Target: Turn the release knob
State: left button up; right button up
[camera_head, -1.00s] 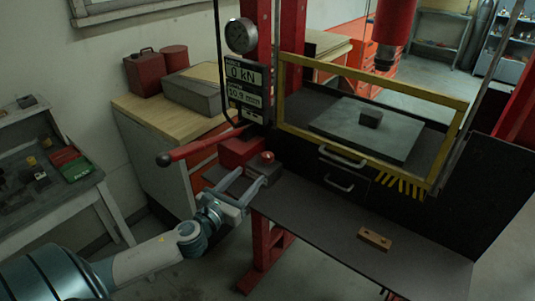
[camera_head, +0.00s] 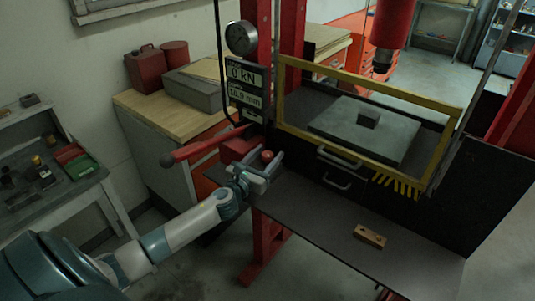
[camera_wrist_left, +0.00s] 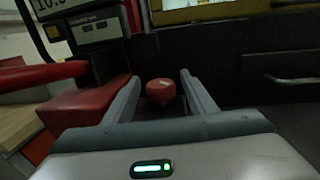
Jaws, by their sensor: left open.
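The release knob (camera_head: 267,156) is a small round red knob beside the red pump block at the press's left post. It also shows in the left wrist view (camera_wrist_left: 160,92), between the two fingers. My left gripper (camera_head: 265,161) is open, with one finger on each side of the knob. In the left wrist view a gap shows between the knob and each finger (camera_wrist_left: 160,94). The knob's lower part and its mount are hidden by the gripper. My right gripper is not in view.
A red lever (camera_head: 205,146) with a dark end juts left above my left gripper. The red block (camera_head: 238,149) stands close beside the fingers. A yellow guard frame (camera_head: 370,85) is to the right. A wooden block (camera_head: 370,236) lies on the dark shelf (camera_head: 325,222), which is otherwise mostly clear.

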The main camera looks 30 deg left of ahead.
pick_arm(q)
jog(key=c, duration=1)
jog(key=shift+c, duration=0.2)
jog(key=shift+n+y, duration=0.3)
jog(key=shift+d+r+n+y+p, duration=0.1)
jog(key=shift+n+y+p, duration=0.65)
jog(key=shift+y, duration=0.35)
jog(key=shift+w+n+g+y+p, duration=0.1)
jog(key=shift+n+g+y+p, duration=0.25)
jog(key=shift+n+g+y, duration=0.45)
jog(key=n+y, duration=0.2)
jog(key=y, duration=0.1)
jog(key=shift+g+y, duration=0.3)
jog(key=shift+g, duration=0.1)
jog(key=shift+n+g+y, duration=0.95)
jog(key=shift+g+y, duration=0.05)
jog(key=shift+y, duration=0.4)
